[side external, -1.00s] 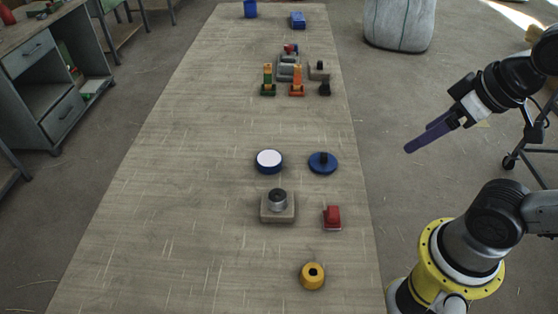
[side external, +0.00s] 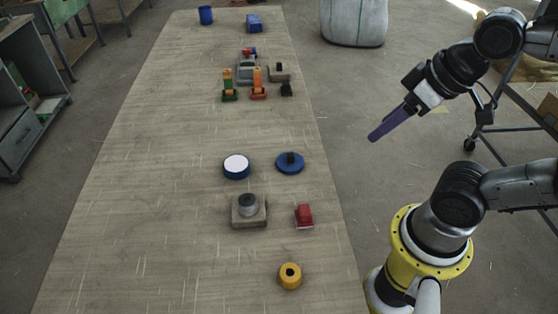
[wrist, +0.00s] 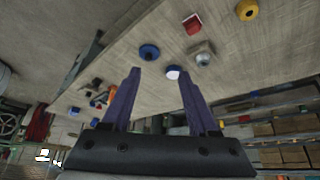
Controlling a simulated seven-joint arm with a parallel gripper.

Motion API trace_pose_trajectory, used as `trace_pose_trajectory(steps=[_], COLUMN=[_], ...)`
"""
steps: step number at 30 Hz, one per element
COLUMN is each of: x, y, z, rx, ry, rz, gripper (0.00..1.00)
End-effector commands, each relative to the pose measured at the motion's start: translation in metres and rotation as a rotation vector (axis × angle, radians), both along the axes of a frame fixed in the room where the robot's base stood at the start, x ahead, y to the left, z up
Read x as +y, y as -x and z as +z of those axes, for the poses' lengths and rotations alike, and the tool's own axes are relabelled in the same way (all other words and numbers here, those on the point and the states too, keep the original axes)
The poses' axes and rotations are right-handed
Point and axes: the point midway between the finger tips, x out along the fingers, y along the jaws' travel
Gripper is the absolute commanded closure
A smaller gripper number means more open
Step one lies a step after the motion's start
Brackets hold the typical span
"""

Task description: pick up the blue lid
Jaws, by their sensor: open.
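The blue lid (side external: 290,163) is a flat blue disc with a black knob, lying on the table right of a blue round piece with a white top (side external: 236,167). In the wrist view the lid (wrist: 149,52) shows just beyond the left finger's tip. My gripper (side external: 375,136) is in the air off the table's right edge, right of the lid and apart from it. In the wrist view my gripper (wrist: 159,72) has its two purple fingers spread with nothing held between them.
A grey block with a round metal top (side external: 248,208), a red block (side external: 304,216) and a yellow ring piece (side external: 290,276) lie nearer on the table (side external: 130,215). Orange, green and grey parts (side external: 258,84) stand farther back. The table's left side is clear.

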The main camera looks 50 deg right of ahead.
Motion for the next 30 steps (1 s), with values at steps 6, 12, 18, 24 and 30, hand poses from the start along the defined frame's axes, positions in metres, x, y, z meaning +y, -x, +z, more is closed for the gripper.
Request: trace_pose_trajectory(steps=[6, 12, 18, 24, 30], x=[0.000, -0.001, -0.005, -0.014, -0.027], y=[-0.001, -0.036, -0.093, -0.165, -0.224], z=[0.003, 0.034, 0.042, 0.018, -0.039], rx=[-0.005, -0.013, 0.063, 0.188, 0.322], ry=[0.045, 0.163, 0.248, 0.289, 0.268], rz=[0.085, 0.295, 0.483, 0.659, 0.767], gripper=[0.40, 0.40, 0.40, 0.40, 0.40])
